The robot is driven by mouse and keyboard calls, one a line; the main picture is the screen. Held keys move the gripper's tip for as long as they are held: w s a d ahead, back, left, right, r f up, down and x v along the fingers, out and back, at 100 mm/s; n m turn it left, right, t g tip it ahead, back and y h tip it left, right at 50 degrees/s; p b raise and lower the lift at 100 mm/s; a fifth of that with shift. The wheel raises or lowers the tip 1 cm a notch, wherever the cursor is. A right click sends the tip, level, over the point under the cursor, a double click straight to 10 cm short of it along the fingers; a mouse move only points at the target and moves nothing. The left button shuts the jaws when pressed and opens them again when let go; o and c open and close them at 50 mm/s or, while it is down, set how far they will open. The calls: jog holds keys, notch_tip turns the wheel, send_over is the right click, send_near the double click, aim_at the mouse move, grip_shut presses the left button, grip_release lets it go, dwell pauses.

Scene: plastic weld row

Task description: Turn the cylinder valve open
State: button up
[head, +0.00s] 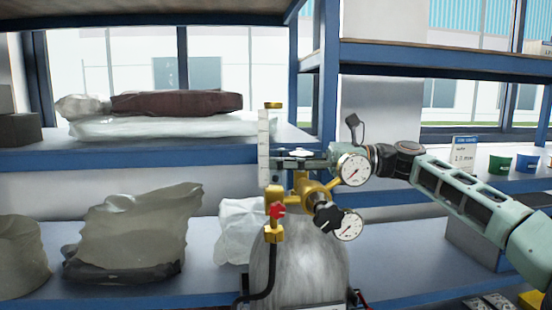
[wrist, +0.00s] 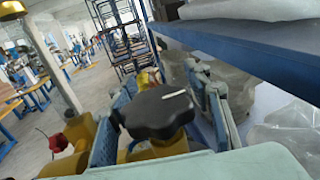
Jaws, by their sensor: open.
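The grey gas cylinder (head: 298,262) stands in front of the shelf, with brass fittings on top. Its black valve knob (wrist: 160,110) has a white line on top and sits above the brass in the wrist view. In the head view the knob (head: 297,153) is small and partly hidden by my gripper (head: 290,161), which reaches in from the right. In the wrist view my gripper (wrist: 164,100) is open, with one blue-grey finger on each side of the knob. Whether the pads touch it I cannot tell.
Close by are a black regulator knob (head: 328,219), two round gauges (head: 353,170) (head: 348,227), a red knob (head: 277,210) and an upright clear tube (head: 263,140). The blue-edged shelf (head: 160,152) behind carries bags. The wrist view shows open floor (wrist: 100,85) beyond.

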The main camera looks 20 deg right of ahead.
jog(key=shift+c, duration=0.4)
jog(key=shift+a, duration=0.1)
jog(key=c, duration=1.1)
jog(key=shift+s+r+n+g+y+p, duration=0.15)
jog(key=shift+s+n+g+y+p, duration=0.15)
jog(key=shift+n+g+p, duration=0.75)
grip_shut()
jog(key=shift+s+a+n+g+p, duration=0.1)
jog(key=shift+s+n+g+p, duration=0.55)
jog(key=shift+g, duration=0.8)
jog(key=shift+s+a+n+g+p, duration=0.1)
jog(key=shift+s+n+g+p, duration=0.15)
jog(key=shift+n+g, duration=1)
jog(key=shift+s+n+g+p, duration=0.45)
jog(key=shift+n+g, duration=0.1)
jog(key=shift+g, duration=1.1)
jog(key=shift+s+d+r+n+g, duration=0.1)
jog(key=shift+s+r+n+g, duration=0.1)
jog(key=shift+n+g, duration=0.4)
